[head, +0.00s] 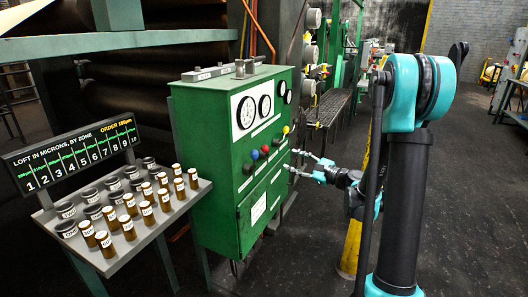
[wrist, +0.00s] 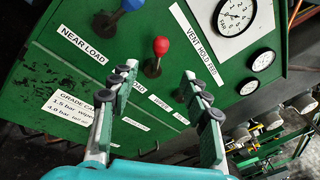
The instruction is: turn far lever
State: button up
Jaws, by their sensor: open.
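The green cabinet (head: 215,180) carries a row of ball-topped levers below its dials in the head view. I see a blue knob (head: 255,154), a red knob (head: 265,149), a dark knob (head: 276,142) and a yellow knob (head: 286,130). My gripper (head: 294,160) is open and empty, just off the cabinet front. In the wrist view, the red knob (wrist: 161,45) stands a little beyond and between my fingertips (wrist: 157,75), apart from them. The blue knob (wrist: 131,4) is cut by the top edge, near a "NEAR LOAD" label (wrist: 82,45). I read no label as far.
A sloped rack (head: 150,235) with several brown and dark jars stands left of the cabinet, under a numbered board (head: 70,155). A yellow post (head: 351,245) stands close to my arm. Floor to the right is open (head: 470,180). Dials (wrist: 235,15) sit above the levers.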

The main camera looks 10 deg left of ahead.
aim_at(268, 151)
jog(key=x, duration=1.4)
jog(key=shift+w+a, duration=0.2)
jog(key=shift+a, duration=0.05)
grip_shut()
